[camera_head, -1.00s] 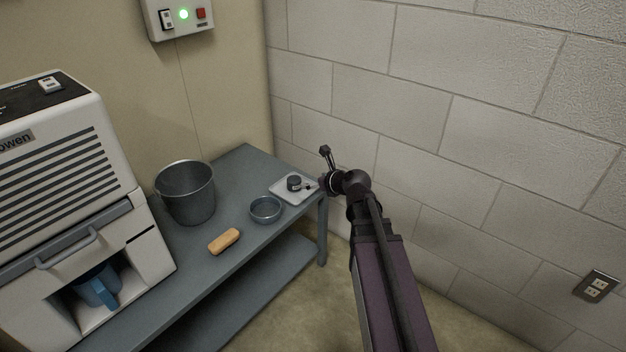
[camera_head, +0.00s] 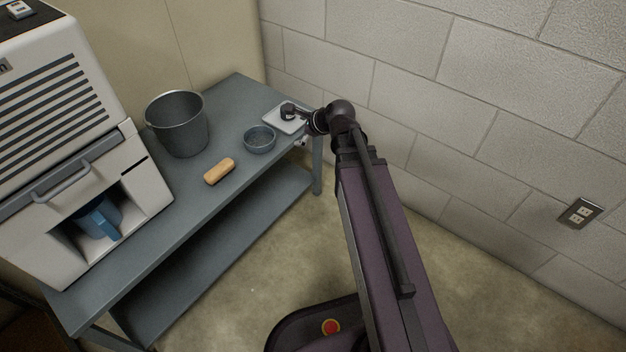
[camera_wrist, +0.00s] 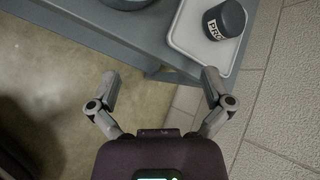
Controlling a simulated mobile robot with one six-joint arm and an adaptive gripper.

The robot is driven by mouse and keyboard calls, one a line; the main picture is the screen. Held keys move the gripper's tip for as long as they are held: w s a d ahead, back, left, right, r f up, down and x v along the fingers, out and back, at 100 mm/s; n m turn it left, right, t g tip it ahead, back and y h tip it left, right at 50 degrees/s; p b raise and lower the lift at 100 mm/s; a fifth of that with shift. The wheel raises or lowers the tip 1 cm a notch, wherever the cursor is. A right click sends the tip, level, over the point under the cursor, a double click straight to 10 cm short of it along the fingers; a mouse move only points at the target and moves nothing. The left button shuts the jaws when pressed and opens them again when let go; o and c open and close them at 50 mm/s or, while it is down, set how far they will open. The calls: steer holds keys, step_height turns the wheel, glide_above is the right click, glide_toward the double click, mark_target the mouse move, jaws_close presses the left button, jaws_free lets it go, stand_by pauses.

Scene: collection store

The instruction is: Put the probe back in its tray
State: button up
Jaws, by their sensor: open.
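A short dark cylinder (camera_wrist: 230,18) with a white label reading "PRO" stands on the pale tray (camera_wrist: 190,32) in the wrist view; the rest of the label is turned away. I take it for the probe. In the head view the tray (camera_head: 272,121) lies at the table's far right corner, with the dark cylinder (camera_head: 288,109) on it, partly beside my arm. My gripper (camera_wrist: 161,86) is open and empty. Its fingers are apart from the tray and cylinder, and the table corner and floor show between and beyond them. In the head view the fingers are small and hard to make out.
The grey table (camera_head: 215,140) also holds a round dish (camera_head: 260,139), a tan block (camera_head: 219,172) and a grey bucket (camera_head: 178,123). A white machine (camera_head: 100,160) with a blue jug (camera_head: 98,218) stands at left. A block wall (camera_head: 400,60) is close on the right.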

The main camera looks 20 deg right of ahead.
steer(key=s+f+n+g+h, duration=0.2)
steer(key=s+n, duration=0.5)
steer(key=n, duration=0.4)
steer(key=s+f+n+g+h, duration=0.3)
steer(key=s+n+g, duration=0.2)
steer(key=s+n, duration=0.3)
steer(key=n, duration=0.2)
steer(key=shift+s+a+f+n+g, duration=0.2)
steer(key=shift+a+f+n+g, duration=0.1)
steer(key=shift+f+n+g, duration=0.1)
steer(key=shift+r, duration=0.15)
step_height(320, 180, up, 45)
steer(key=p, duration=4.5)
steer(key=shift+r+p, duration=0.15)
steer(key=shift+p, duration=0.15)
